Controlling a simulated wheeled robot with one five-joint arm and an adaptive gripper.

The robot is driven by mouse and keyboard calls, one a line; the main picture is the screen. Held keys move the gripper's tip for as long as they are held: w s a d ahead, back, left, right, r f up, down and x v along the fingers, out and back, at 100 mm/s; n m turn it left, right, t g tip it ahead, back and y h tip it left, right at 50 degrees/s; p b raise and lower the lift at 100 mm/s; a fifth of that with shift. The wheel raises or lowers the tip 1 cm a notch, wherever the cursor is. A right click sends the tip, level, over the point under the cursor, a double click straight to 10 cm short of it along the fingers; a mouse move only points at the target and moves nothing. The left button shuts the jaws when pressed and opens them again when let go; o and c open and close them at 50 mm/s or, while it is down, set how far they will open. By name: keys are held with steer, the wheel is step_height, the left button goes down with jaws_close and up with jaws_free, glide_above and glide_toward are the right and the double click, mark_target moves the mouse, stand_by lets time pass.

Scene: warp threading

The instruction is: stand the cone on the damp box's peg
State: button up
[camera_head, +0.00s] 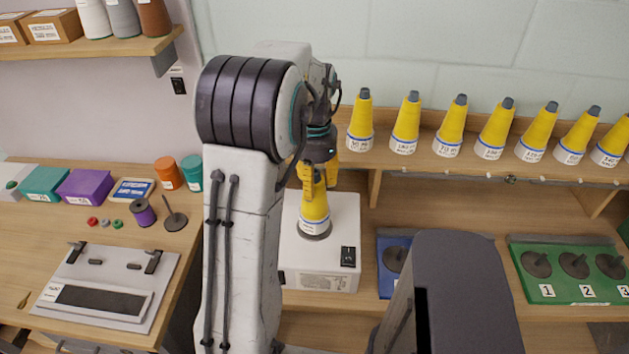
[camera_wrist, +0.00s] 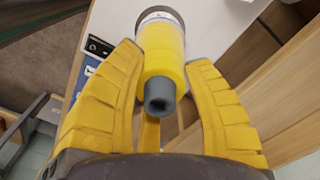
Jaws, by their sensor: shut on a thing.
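My gripper (camera_head: 314,178) is shut on a yellow cone (camera_head: 315,208) with a white and blue label band. The cone stands upright, base down, at the top of the white damp box (camera_head: 345,225). Its base is at a dark round disc (camera_head: 314,234) on the box; the peg is hidden, and I cannot tell if the cone rests fully down. In the wrist view the yellow fingers (camera_wrist: 160,95) flank the cone (camera_wrist: 163,58), its grey tip toward the camera. The damp box's white top also shows in the wrist view (camera_wrist: 215,25).
Several similar yellow cones (camera_head: 405,125) stand on the shelf behind, to the right. A blue tray (camera_head: 386,283) and a green numbered board (camera_head: 573,289) with dark discs lie right of the box. The left bench holds a purple box (camera_head: 92,186), spools and a grey plate.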

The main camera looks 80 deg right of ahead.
steer(key=shift+f+b, duration=0.55)
steer(key=shift+f, duration=0.15)
steer(key=o, duration=1)
step_height(320, 180, up, 12)
stand_by(0.5)
